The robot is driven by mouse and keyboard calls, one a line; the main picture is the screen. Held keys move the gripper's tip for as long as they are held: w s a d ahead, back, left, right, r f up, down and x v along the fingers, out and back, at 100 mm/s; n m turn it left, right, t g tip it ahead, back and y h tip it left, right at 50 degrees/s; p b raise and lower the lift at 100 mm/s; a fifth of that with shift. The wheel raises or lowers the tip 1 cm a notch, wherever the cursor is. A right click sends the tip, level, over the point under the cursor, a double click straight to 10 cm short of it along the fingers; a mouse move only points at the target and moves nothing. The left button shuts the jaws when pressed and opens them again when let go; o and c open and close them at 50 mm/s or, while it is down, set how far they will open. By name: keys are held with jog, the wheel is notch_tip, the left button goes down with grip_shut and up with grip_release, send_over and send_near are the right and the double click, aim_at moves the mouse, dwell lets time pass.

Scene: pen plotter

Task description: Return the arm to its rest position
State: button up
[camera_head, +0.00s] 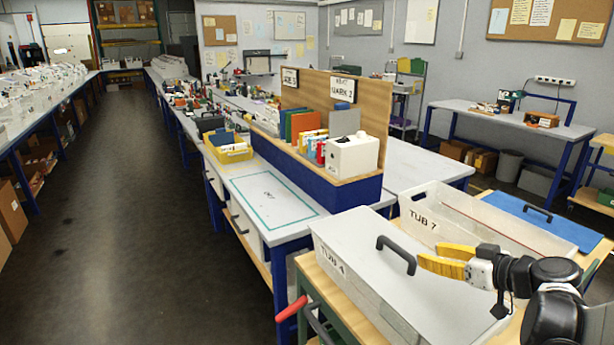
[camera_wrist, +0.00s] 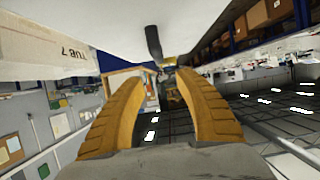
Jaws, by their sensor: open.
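My gripper (camera_head: 430,256) has yellow fingers and is open and empty. It is at the right of the head view, above the grey lid (camera_head: 352,238) of the tub marked TUB 4 (camera_head: 334,262). Its fingertips point left, close to the lid's black handle (camera_head: 397,252); I cannot tell the exact gap. In the wrist view the fingers (camera_wrist: 165,76) stand apart, with a dark handle (camera_wrist: 153,42) beyond them on a pale surface.
An open tub marked TUB 7 (camera_head: 424,220) stands behind TUB 4. A blue lid (camera_head: 545,222) with a black handle lies beside it. A wooden divider (camera_head: 367,100) with a white box (camera_head: 352,156) stands further back. The floor aisle (camera_head: 120,200) at left is clear.

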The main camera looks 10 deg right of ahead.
jog(key=s+a+m+g, duration=0.2)
jog(key=s+a+g, duration=0.2)
jog(key=a, duration=1)
jog(key=s+a+f+m+g+h, duration=0.1)
jog(key=s+a+h, duration=0.3)
jog(key=s, duration=0.8)
jog(key=shift+s+a+m+g+h, duration=0.15)
jog(key=shift+a+m+g+h, duration=0.25)
jog(key=shift+a, duration=0.95)
